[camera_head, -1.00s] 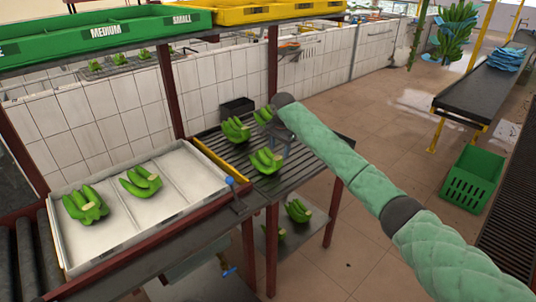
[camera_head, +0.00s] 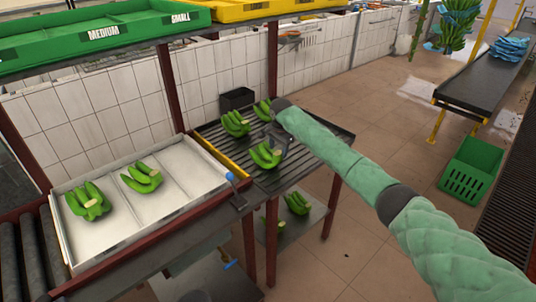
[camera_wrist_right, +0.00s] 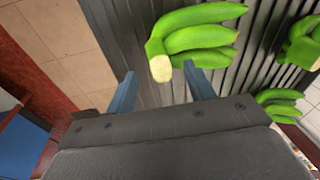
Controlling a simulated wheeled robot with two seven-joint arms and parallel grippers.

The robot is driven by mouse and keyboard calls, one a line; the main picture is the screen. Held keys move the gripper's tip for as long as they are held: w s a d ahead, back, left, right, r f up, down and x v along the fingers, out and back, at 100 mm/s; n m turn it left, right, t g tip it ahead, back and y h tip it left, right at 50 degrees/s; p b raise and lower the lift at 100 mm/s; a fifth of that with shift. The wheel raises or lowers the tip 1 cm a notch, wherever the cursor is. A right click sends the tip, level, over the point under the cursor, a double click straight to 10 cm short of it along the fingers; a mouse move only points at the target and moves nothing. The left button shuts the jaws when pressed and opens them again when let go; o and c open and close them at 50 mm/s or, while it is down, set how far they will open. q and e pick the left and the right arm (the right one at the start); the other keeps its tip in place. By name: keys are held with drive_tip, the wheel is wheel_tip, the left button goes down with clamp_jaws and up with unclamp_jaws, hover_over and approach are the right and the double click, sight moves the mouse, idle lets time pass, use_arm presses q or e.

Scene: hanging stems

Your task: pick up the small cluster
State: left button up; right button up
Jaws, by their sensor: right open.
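Three green banana clusters lie on the dark slatted rack in the head view: a front one (camera_head: 266,156), a left one (camera_head: 235,123) and a back one (camera_head: 262,109). I cannot tell for certain which is the small cluster. My right gripper (camera_head: 279,138) is just above and behind the front cluster. In the right wrist view, my right gripper (camera_wrist_right: 160,86) is open, with blue fingers apart and nothing between them. The nearest cluster (camera_wrist_right: 203,38) lies just beyond the fingertips, its cut pale stem facing the gripper. My left gripper is not in view.
A white divided tray (camera_head: 195,168) left of the rack (camera_head: 310,140) holds two more clusters. A black box (camera_head: 236,98) stands behind the rack. A lower shelf (camera_head: 290,232) holds more bananas. Green and yellow bins sit overhead.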

drive_tip(key=shift+w+f, duration=0.25)
drive_tip(key=shift+f, duration=0.75)
drive_tip(key=shift+c, duration=0.4)
clamp_jaws()
drive_tip(key=shift+r, duration=0.1)
